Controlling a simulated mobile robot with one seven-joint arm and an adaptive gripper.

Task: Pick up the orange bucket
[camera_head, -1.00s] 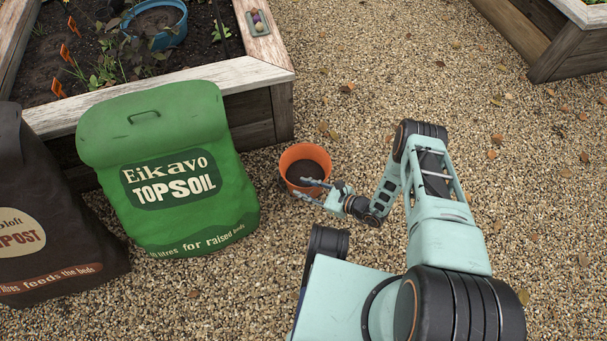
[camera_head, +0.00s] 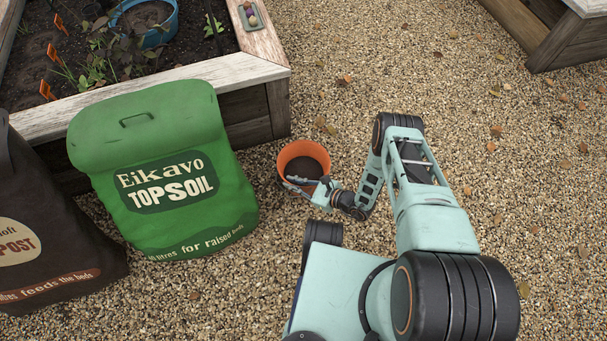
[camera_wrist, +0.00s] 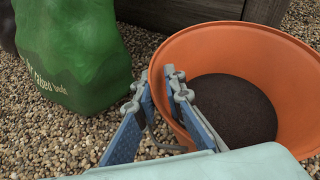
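The orange bucket (camera_head: 287,163) stands upright on the gravel, right of the green topsoil bag, with dark soil inside. In the wrist view the bucket (camera_wrist: 285,60) fills the right side. My gripper (camera_head: 300,184) is at its near rim. In the wrist view my gripper (camera_wrist: 158,80) has its fingers apart, with one finger over the inside of the bucket and the other outside its wall. The rim lies between them. Whether either finger touches the wall I cannot tell.
A green topsoil bag (camera_head: 160,180) and a dark compost bag (camera_head: 60,235) stand to the left. A wooden raised bed (camera_head: 245,78) with a blue pot (camera_head: 160,33) is behind. Another wooden bed (camera_head: 565,45) is at the upper right. Gravel to the right is open.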

